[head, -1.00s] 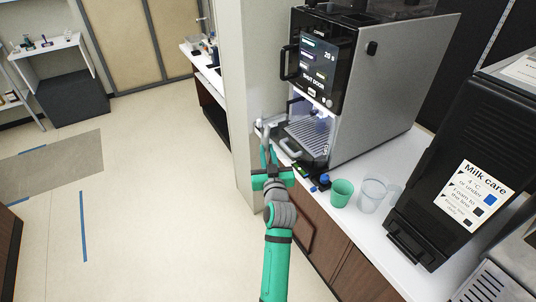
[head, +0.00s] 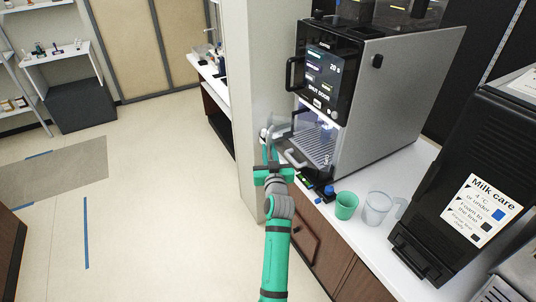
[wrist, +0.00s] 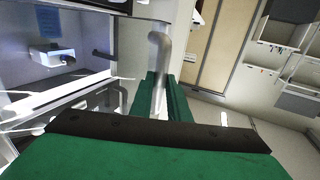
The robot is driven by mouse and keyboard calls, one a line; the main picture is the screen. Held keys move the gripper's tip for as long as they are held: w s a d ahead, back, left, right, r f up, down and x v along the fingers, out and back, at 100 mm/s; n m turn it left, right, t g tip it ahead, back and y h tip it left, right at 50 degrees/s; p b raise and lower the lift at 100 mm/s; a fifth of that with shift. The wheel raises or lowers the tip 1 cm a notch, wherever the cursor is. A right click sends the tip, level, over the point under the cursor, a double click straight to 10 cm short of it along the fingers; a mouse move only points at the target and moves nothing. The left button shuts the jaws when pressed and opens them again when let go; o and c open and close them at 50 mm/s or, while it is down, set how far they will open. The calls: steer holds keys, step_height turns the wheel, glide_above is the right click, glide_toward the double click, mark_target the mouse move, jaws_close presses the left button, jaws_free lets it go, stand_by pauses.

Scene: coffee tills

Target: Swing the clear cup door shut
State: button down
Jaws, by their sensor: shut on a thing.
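The coffee machine (head: 385,95) stands on the counter, its screen reading "SHUT DOOR". Its lit cup bay (head: 318,135) is open at the front. The clear cup door stands swung out to the left of the bay; its see-through panel is hard to make out. Its grey bar handle (wrist: 160,50) rises between my gripper's fingers in the wrist view. My gripper (head: 269,158) is shut on this handle, in front and left of the bay. The fingertips are partly hidden in the wrist view, where the bay (wrist: 50,55) shows at left.
A green cup (head: 346,205) and a clear jug (head: 377,208) stand on the counter (head: 405,180) right of my gripper. A black unit with a "Milk care" label (head: 480,208) is farther right. A pale pillar (head: 243,90) rises close at left.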

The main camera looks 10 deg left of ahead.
steer(key=shift+s+a, duration=0.15)
steer(key=shift+a, duration=0.1)
